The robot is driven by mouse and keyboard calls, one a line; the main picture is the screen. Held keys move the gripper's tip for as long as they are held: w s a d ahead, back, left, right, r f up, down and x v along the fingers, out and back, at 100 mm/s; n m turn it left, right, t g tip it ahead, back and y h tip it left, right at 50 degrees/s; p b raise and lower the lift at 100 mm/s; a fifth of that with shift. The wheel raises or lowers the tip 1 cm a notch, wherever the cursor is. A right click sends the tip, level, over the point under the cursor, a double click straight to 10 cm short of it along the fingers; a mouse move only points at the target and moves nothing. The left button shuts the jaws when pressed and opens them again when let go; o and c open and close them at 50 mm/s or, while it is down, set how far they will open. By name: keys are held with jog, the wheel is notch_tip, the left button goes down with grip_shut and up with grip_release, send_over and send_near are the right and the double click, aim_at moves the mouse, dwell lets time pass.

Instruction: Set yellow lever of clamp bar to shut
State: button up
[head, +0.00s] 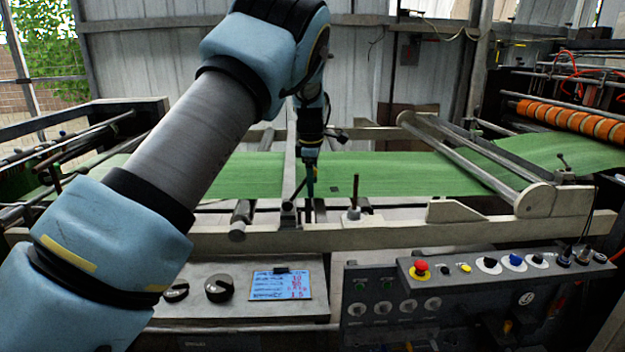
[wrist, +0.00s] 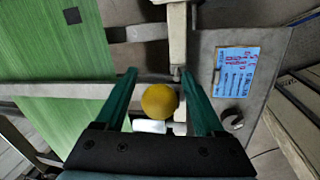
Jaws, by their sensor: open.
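The yellow round knob of the lever (wrist: 159,101) shows in the wrist view between the two green fingers of my gripper (wrist: 159,74). The fingers are apart on either side of the knob, and I see a gap on both sides. The lever's shaft is hidden under the knob. A white cylinder (wrist: 149,126) sits just below the knob in the picture. In the head view my gripper (head: 310,188) points down at the near frame rail, beside a pale bar (head: 290,150) across the green web. I cannot make out the yellow knob there.
The green sack web (head: 400,174) runs under the frame. A control panel (head: 375,325) with a red button (head: 421,267) stands at the near right. A grey box with a label (head: 281,285) and black knobs lies below my gripper. An upright post (head: 354,195) stands to its right.

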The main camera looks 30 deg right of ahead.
jog(key=shift+c, duration=0.4)
grip_shut()
dwell(1.0)
